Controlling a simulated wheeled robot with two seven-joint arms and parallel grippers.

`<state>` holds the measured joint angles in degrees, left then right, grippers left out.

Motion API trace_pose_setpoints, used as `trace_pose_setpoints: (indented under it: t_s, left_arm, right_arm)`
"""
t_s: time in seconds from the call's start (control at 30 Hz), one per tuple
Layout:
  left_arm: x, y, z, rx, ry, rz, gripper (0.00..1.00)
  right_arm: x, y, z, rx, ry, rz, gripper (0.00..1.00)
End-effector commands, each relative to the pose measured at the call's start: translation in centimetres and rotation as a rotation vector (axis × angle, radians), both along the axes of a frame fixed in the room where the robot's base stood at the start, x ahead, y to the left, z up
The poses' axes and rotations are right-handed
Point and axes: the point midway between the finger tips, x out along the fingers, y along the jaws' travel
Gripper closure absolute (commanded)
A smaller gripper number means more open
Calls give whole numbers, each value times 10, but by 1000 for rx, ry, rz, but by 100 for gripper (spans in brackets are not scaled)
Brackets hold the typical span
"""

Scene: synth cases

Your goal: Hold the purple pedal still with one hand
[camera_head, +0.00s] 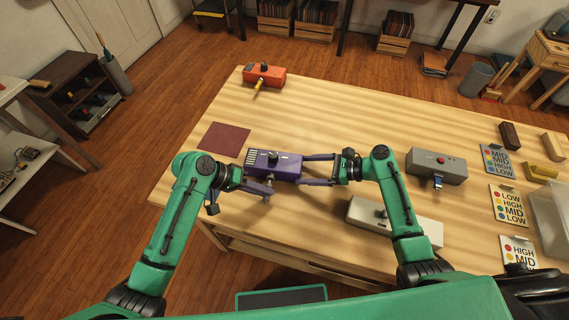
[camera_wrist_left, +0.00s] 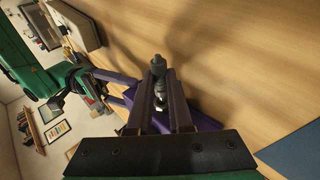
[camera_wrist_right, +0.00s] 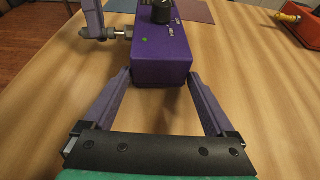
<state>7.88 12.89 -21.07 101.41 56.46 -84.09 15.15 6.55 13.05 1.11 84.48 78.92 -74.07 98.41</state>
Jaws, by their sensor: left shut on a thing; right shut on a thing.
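The purple pedal (camera_head: 284,161), with a black knob on top, lies on the wooden table between my grippers. It shows closely in the right wrist view (camera_wrist_right: 163,63), with a small green light. My right gripper (camera_head: 304,170) is shut on the pedal's near end, one finger on each side; its fingers also show in the right wrist view (camera_wrist_right: 160,78). My left gripper (camera_head: 266,187) is shut on a grey metal plug (camera_wrist_left: 158,88) at the pedal's side. In the right wrist view the plug (camera_wrist_right: 118,34) reaches the pedal's side; how deep it sits is hidden.
An orange pedal (camera_head: 264,75) with a yellow plug stands at the far edge. A grey pedal (camera_head: 436,166) and a cream pedal (camera_head: 368,214) lie to the right, with several label cards (camera_head: 509,205) beyond. A maroon mat (camera_head: 223,139) lies left.

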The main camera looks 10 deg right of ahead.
Motion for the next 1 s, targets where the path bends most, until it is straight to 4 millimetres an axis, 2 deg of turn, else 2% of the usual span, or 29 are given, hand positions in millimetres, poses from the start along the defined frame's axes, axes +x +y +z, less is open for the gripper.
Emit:
trace_pose_setpoints:
  t_s: [0.7, 1.0]
  left_arm:
    - [-25, 7, 1, -2, -3, 1, 100]
    - [-26, 7, 1, -2, -2, 2, 100]
  right_arm:
    - [0, 1, 0, 0, 0, 2, 76]
    - [0, 1, 0, 1, 0, 2, 76]
